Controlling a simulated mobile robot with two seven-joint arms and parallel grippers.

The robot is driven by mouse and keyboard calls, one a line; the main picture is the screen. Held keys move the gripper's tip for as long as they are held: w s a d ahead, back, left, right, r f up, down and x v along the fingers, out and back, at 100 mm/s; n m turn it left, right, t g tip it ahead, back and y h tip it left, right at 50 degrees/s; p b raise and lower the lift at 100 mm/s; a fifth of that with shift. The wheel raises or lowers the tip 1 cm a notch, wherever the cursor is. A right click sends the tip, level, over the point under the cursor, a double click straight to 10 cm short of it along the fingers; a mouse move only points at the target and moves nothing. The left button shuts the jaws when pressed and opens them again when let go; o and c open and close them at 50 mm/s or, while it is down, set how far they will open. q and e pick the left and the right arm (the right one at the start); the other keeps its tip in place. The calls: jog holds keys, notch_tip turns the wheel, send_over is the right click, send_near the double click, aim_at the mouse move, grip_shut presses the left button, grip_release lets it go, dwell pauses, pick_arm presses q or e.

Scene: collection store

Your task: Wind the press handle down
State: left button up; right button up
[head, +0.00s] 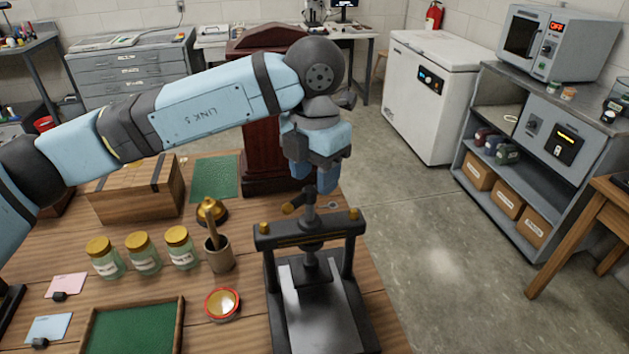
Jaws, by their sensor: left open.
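The press (318,300) stands upright at the right front of the wooden table, with a dark frame, a central screw and a flat bed. Its handle (291,208) is at the top of the screw, with a brass-coloured knob end showing to the left; the rest is partly hidden by my gripper. My left gripper (315,186) reaches in from the left and points down just above the handle and screw top. Its blue fingers are open. I cannot tell whether they touch the handle. My right gripper is not in view.
On the table left of the press are a mortar with pestle (219,254), a small red-rimmed bowl (222,304), several lidded jars (141,252), a brass bell (212,212), a wooden box (137,195) and a green-lined tray (133,328). Open floor lies right of the table.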

pick_arm(q)
jog(key=shift+f, duration=1.05)
